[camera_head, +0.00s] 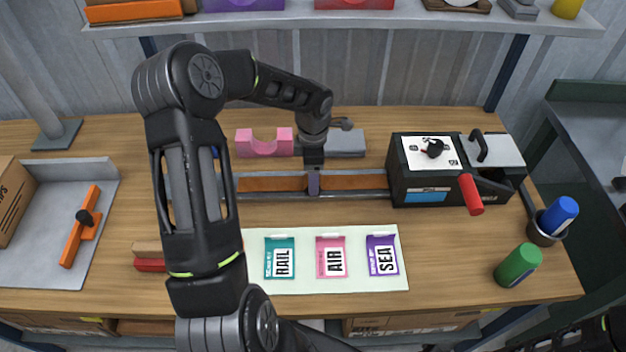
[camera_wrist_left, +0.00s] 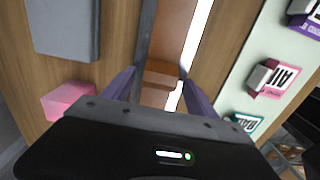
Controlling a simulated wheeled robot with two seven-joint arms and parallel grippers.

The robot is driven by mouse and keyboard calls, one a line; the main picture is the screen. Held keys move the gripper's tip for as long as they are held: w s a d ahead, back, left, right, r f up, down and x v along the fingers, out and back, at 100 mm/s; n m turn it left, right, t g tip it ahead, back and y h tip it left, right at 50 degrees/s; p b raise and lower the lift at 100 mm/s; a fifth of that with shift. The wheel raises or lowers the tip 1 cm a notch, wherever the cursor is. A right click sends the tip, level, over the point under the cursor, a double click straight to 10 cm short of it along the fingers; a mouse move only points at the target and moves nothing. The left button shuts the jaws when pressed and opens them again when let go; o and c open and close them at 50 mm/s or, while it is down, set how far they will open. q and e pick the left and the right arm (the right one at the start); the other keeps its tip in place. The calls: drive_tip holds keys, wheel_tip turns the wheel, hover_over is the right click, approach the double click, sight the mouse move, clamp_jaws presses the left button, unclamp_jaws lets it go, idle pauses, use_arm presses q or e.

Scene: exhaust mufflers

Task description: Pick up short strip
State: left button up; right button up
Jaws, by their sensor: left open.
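Two flat brown strips lie in a long grey rail in the head view, one to the left (camera_head: 270,184) and one to the right (camera_head: 352,182) of my left gripper (camera_head: 313,186). I cannot tell which is the short strip. The left gripper points down over the rail. In the left wrist view its purple fingers (camera_wrist_left: 160,82) are open, one on each side of the rail. A raised brown strip end (camera_wrist_left: 161,70) shows between the fingertips. Whether the fingers touch it is not clear.
A black machine with a red handle (camera_head: 471,194) stands at the rail's right end. A pink block (camera_head: 264,142) and grey block (camera_head: 346,142) are behind the rail. A pale mat (camera_head: 305,284) with RAIL, AIR and SEA cards lies in front.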

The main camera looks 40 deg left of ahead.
use_arm(q)
drive_tip(key=shift+c, duration=0.6)
drive_tip(key=c, duration=1.3)
drive_tip(key=shift+r, duration=0.15)
drive_tip(key=shift+r, duration=0.55)
wheel_tip(320, 180, up, 17)
drive_tip(key=b, duration=0.3)
drive_tip(key=shift+f, duration=0.15)
